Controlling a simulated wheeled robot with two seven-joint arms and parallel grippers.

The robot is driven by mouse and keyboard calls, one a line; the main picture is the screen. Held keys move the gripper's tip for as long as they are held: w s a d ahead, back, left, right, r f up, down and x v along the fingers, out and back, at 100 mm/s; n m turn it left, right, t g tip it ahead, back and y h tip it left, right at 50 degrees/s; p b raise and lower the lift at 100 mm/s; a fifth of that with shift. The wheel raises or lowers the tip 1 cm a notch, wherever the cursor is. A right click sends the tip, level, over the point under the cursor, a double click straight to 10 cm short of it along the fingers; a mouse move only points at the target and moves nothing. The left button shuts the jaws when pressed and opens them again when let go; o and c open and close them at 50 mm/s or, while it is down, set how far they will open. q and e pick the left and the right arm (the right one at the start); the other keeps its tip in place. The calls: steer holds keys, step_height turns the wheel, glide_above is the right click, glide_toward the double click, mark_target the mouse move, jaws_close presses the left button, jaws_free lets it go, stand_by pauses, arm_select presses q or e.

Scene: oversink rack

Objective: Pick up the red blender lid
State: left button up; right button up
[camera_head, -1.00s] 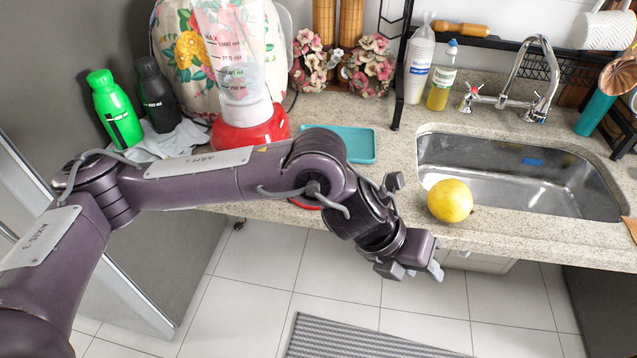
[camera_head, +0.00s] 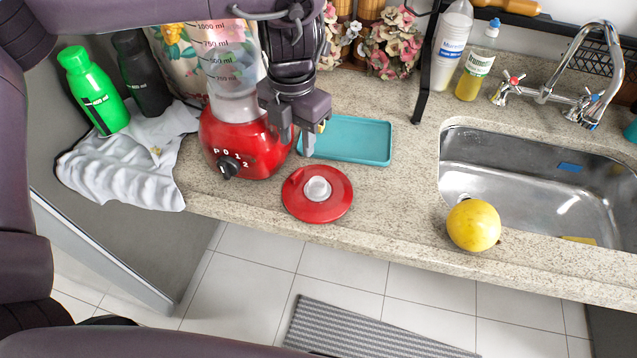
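The red blender lid (camera_head: 304,202), a round disc with a pale knob (camera_head: 317,189) in its middle, lies on the counter near its front edge. My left gripper (camera_head: 296,143) points down above and behind the lid, beside the blender. Its two fingers are apart with nothing seen between them, and it does not appear to touch the lid. The blender (camera_head: 240,148) has a red base and a clear jug and stands left of the lid; my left arm hides part of the jug. My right gripper is not in view.
A teal tray (camera_head: 358,141) lies behind the lid. A yellow fruit (camera_head: 473,226) sits by the sink (camera_head: 540,190). A white cloth (camera_head: 120,165), a green bottle (camera_head: 95,92) and a black bottle (camera_head: 143,75) are at left. The counter right of the lid is clear.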

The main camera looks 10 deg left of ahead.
mark_target(301, 168)
arm_select(q)
step_height(301, 168, down, 2)
steer(key=shift+s+f, duration=0.1)
steer(key=shift+s, duration=0.05)
steer(key=f, duration=0.3)
steer(key=f+p, duration=0.1)
steer(key=shift+s+d+f, duration=0.1)
steer(key=shift+d+f, duration=0.1)
steer(key=shift+d, duration=0.05)
jaws_close()
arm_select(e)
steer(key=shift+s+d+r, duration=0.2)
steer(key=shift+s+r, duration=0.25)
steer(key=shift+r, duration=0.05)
